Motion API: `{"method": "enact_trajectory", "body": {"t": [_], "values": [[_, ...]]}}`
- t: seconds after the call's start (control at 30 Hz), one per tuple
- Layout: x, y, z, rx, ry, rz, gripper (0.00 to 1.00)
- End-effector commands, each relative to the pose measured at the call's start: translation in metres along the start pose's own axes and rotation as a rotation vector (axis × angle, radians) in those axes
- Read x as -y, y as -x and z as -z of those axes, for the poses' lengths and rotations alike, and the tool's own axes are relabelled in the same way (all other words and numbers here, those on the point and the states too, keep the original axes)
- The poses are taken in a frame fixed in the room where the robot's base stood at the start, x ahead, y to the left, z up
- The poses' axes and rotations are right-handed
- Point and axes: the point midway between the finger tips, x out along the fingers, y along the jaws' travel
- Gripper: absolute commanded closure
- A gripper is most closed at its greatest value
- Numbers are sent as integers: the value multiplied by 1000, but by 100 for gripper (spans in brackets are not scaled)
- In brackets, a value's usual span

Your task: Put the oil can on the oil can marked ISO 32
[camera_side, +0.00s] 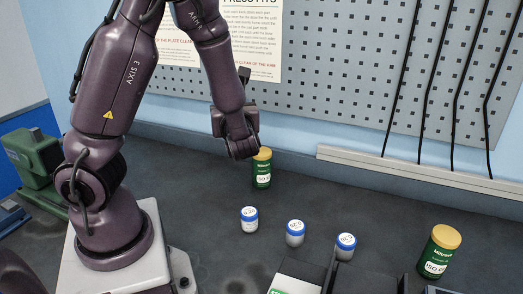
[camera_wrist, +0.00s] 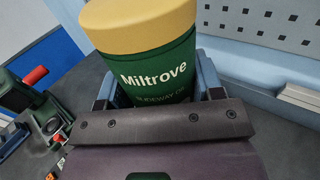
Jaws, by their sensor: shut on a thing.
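A green oil can with a yellow lid (camera_side: 262,172) is at my gripper (camera_side: 243,147), toward the back of the bench. In the wrist view, this can (camera_wrist: 150,65) fills the space between the blue-grey jaws and its label reads "Miltrove". My gripper is shut on it. The can looks upright in the side view; I cannot tell whether its base touches the bench. A second green oil can with a yellow lid (camera_side: 439,252) stands upright at the right, well apart from my gripper.
Dark equipment (camera_side: 375,277) is at the front. A pegboard (camera_side: 350,75) and ledge (camera_side: 400,171) are behind. A green machine (camera_side: 35,160) is at the left.

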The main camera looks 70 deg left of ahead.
Motion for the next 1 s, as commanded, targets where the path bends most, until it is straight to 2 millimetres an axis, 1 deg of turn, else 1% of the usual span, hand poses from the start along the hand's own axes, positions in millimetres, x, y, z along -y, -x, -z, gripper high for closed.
{"method": "enact_trajectory", "body": {"t": [0.07, 0.17, 0.47, 0.6, 0.7, 0.93, 1.0], "values": [[0, -5, 0, 3, 0, -16, 77], [10, -17, 8, 6, -4, -22, 77], [60, -69, 40, 5, -1, -21, 77], [75, -82, 67, 4, -4, -19, 77], [82, -90, 81, 3, -1, -19, 77], [92, -100, 96, 4, 1, -18, 77], [93, -101, 106, 3, -3, -18, 77]]}}
